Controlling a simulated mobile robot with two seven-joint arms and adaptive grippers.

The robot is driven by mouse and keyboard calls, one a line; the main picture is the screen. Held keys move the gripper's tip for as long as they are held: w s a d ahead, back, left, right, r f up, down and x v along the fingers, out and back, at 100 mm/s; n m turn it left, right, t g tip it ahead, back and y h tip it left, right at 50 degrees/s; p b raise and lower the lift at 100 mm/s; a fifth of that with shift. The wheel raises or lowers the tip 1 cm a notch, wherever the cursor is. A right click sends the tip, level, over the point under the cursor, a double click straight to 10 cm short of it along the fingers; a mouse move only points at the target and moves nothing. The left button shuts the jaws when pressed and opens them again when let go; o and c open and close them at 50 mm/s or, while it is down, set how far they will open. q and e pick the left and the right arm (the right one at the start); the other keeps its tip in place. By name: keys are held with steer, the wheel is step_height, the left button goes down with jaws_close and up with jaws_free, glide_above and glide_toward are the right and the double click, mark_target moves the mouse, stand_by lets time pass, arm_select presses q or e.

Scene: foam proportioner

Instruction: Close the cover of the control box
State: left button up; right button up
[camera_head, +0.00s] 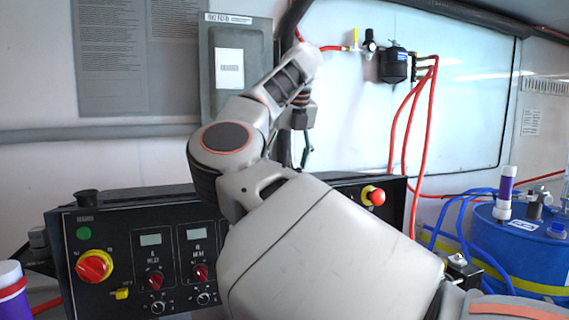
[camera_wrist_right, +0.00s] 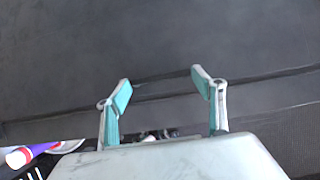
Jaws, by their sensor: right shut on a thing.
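The grey control box (camera_head: 207,95) is on the back wall, left of centre in the head view. Its grey cover (camera_head: 256,75) bears a white label and faces the room; I cannot tell how far it stands from the box. My right arm reaches up across the view, and my right gripper (camera_head: 304,140) is by the cover's lower right edge, largely hidden by my wrist. In the right wrist view its two fingers (camera_wrist_right: 161,90) stand apart, shut on what seems to be the cover, with a dark grey surface ahead. My left gripper is not in view.
A black control panel (camera_head: 130,225) with knobs and a red switch stands below the box. Red hoses (camera_head: 423,140) run down from a black regulator (camera_head: 394,65) to the right. A blue drum (camera_head: 515,245) stands at far right. My arm hides the panel's middle.

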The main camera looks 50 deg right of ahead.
steer(key=shift+f, duration=0.2)
steer(key=o, duration=1.5)
steer(key=shift+s, duration=0.1)
steer(key=shift+o, duration=0.7)
steer(key=shift+s+r, duration=0.1)
steer(key=shift+a+r, duration=0.1)
step_height(320, 180, up, 10)
